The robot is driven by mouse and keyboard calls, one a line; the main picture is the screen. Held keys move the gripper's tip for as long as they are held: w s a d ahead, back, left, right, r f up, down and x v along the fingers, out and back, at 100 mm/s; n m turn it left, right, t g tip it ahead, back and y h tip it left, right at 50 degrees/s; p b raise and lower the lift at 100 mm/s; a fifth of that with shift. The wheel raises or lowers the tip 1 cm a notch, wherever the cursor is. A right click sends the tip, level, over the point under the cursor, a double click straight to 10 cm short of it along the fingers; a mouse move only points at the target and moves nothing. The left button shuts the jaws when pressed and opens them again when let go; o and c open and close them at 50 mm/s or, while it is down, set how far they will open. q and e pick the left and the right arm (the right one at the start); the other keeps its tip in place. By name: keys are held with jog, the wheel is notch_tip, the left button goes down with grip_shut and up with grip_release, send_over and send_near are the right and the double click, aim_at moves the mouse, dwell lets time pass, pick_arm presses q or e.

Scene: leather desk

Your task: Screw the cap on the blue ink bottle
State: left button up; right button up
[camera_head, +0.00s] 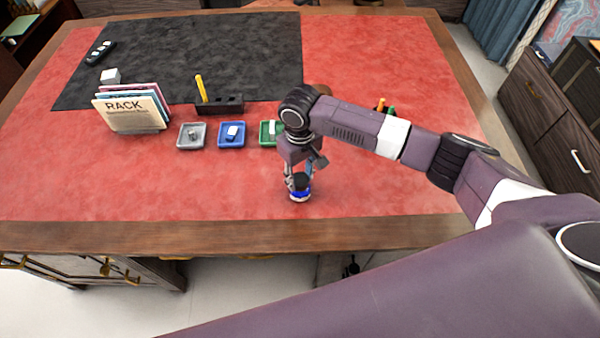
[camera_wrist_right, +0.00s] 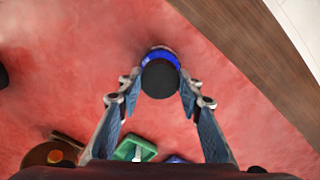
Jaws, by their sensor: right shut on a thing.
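The blue ink bottle (camera_head: 300,196) stands on the red leather near the desk's front edge. It also shows in the right wrist view (camera_wrist_right: 163,55), partly hidden behind the black cap (camera_wrist_right: 160,80). My right gripper (camera_head: 299,182) points down over the bottle and is shut on the black cap, with one finger on each side of it. The cap is at the top of the bottle; I cannot tell whether it is seated on the neck or just above it. My left gripper is not in view.
Behind the gripper stand a grey tray (camera_head: 191,136), a blue tray (camera_head: 231,135) and a green tray (camera_head: 266,133). A book rack (camera_head: 132,112) and a dark pen holder (camera_head: 220,108) stand at the back left. The leather left of the bottle is clear.

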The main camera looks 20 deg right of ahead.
jog(key=shift+s+m+p, duration=0.15)
jog(key=shift+m+p, duration=0.35)
jog(key=shift+p, duration=0.1)
jog(key=shift+r+m+p, duration=0.1)
jog(key=shift+m+p, duration=0.6)
jog(key=shift+p, duration=0.05)
jog(key=shift+m+p, duration=1.1)
jog(key=shift+p, duration=0.15)
jog(key=shift+m+p, duration=0.3)
jog(key=shift+m, duration=0.1)
